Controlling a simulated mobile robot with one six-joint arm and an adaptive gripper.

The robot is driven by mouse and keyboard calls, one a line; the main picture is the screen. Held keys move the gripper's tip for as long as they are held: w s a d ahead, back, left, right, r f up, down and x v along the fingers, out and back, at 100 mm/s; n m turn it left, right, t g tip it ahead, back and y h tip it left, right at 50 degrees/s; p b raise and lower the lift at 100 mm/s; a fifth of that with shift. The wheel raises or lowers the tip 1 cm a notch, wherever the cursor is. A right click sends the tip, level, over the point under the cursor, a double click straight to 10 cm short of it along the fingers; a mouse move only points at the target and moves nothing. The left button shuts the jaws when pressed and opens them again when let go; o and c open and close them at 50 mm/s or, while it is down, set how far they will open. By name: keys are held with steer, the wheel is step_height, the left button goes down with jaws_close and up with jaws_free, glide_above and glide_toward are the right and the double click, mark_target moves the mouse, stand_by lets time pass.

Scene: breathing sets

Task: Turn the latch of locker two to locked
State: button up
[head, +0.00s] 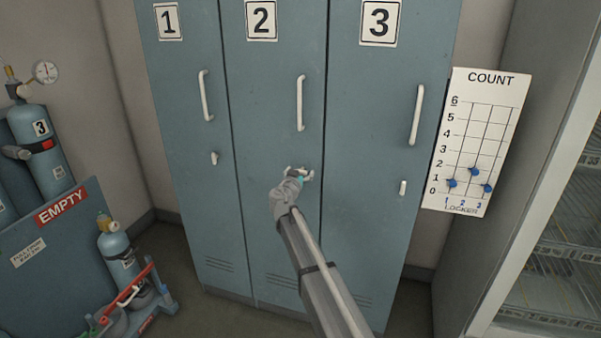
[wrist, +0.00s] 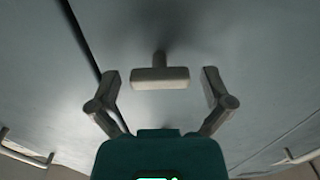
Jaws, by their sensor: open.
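Locker two (head: 275,95) is the middle blue-grey door, shut, with a white vertical handle (head: 300,103). Its latch (wrist: 160,78) is a short pale bar on a stem, lying crosswise in the wrist view. My gripper (head: 305,174) is at the latch's height in front of the door. In the wrist view my gripper (wrist: 160,88) is open, one finger beyond each end of the bar, with gaps on both sides. It holds nothing. In the head view my gripper largely hides this latch.
Locker one's latch (head: 214,158) and locker three's latch (head: 403,187) look upright. Locker three's handle (head: 416,115) stands out to the right. A count board (head: 476,140) hangs at right. Cylinders (head: 40,150) and an EMPTY bin (head: 62,207) stand at left.

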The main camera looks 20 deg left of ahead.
steer(key=c, duration=1.1)
steer(key=shift+n, duration=0.5)
steer(key=n, duration=0.3)
steer(key=shift+a, duration=0.1)
steer(key=n, duration=0.9)
steer(key=shift+a+f+n, duration=0.1)
steer(key=shift+n, duration=0.2)
steer(key=n, duration=0.4)
steer(key=shift+n, duration=0.3)
